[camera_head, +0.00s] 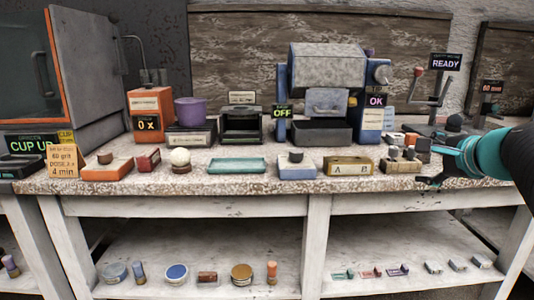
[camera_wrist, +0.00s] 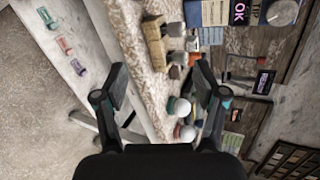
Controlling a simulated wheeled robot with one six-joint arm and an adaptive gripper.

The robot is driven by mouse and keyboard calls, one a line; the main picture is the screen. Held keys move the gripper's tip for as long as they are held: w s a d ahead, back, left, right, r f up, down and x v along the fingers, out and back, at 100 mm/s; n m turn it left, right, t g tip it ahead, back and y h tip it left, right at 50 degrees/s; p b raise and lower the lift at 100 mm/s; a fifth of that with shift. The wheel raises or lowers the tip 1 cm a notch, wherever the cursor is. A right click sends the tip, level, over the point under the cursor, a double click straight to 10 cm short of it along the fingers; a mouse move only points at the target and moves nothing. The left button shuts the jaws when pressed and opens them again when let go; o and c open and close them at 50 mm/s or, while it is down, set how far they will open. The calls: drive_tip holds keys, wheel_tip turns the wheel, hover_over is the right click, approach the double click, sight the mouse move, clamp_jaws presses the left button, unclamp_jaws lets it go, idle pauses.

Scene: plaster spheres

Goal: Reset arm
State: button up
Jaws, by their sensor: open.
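My gripper (camera_wrist: 162,90) is open and empty in the wrist view, its two dark fingers spread apart. The front edge of the worktop and two white round-topped items show between and beyond the fingers. In the head view my teal and black arm comes in from the right, and my gripper (camera_head: 430,182) hangs at the right front part of the bench (camera_head: 230,188). The dark fingers are small there and partly hidden by the wrist.
A yellow block marked A and B (camera_head: 349,166) and a tan block with dark-topped pieces (camera_head: 401,167) stand left of my gripper. A white ball (camera_head: 180,156), a teal tray (camera_head: 237,166) and a blue-framed machine (camera_head: 327,75) are farther left. Small items lie on the lower shelf (camera_head: 320,284).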

drive_tip(key=s+a+f+n+g, duration=0.3)
drive_tip(key=s+a+f+n, duration=0.6)
drive_tip(key=s+f, duration=0.2)
drive_tip(key=s+a+f+n+g+h, duration=0.1)
drive_tip(key=s+a+f+n+g, duration=0.3)
drive_tip(key=s+a+f+n, duration=0.4)
drive_tip(key=s+f+n, duration=0.2)
drive_tip(key=s+f, duration=0.1)
drive_tip(key=shift+s+a, duration=0.15)
drive_tip(key=shift+a, duration=0.25)
drive_tip(key=shift+o, duration=0.3)
